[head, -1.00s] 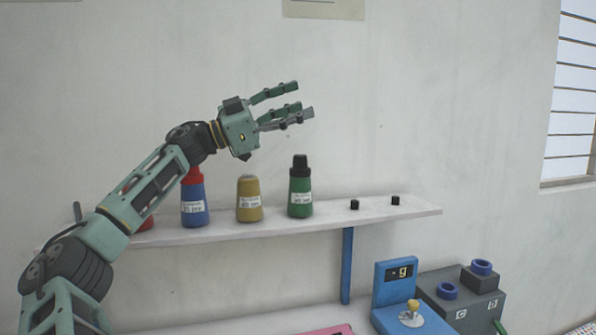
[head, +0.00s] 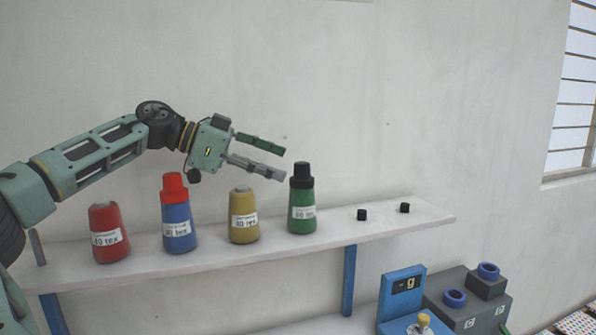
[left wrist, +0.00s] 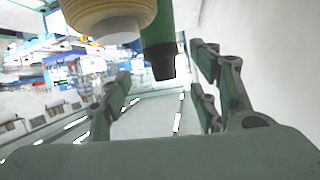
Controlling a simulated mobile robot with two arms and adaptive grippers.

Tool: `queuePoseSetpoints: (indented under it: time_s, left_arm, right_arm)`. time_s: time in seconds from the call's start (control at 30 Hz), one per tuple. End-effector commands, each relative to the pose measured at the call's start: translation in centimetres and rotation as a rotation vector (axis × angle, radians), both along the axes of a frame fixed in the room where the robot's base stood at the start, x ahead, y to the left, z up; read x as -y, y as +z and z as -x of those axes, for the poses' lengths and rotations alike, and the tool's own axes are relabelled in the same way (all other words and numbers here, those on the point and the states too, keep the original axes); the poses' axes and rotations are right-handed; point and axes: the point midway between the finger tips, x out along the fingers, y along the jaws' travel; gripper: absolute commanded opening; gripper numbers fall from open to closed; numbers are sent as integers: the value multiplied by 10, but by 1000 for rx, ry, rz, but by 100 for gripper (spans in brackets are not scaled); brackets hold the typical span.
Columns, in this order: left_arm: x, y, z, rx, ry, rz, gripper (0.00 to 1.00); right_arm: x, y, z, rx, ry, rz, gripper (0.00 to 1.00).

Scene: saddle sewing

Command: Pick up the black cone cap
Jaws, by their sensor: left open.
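The black cone cap (head: 302,170) sits on top of the green thread cone (head: 302,212), upright on the shelf. In the left wrist view the cap (left wrist: 162,64) points downward, on the green cone, and lies in the gap between the fingers. My left gripper (head: 284,164) is open and empty. Its fingers point right, with the tips just left of the cap and at about its height. I cannot tell whether a fingertip touches it. My right gripper is not in view.
The shelf (head: 200,262) also bears a yellow cone (head: 243,217), a blue cone (head: 179,230) with a red cap (head: 173,187), and a red cone (head: 108,236). Two small black pieces (head: 361,215) (head: 404,208) lie to the right. A blue scale (head: 403,290) stands below.

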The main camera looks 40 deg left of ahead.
Motion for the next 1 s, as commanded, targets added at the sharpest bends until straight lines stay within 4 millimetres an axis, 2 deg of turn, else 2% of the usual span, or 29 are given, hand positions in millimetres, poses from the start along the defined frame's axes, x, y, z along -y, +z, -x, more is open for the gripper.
queuePoseSetpoints:
  time_s: [0.23,0.4,0.73,1.0]
  left_arm:
    - [15,-6,-27,-1,-2,4,56]
    - [23,-15,-41,0,-2,1,56]
    - [25,-18,-44,5,0,1,56]
    - [25,-18,-44,4,1,0,32]
  right_arm:
    - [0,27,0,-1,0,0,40]
    - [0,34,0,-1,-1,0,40]
    - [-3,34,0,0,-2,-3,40]
    - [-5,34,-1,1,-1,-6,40]
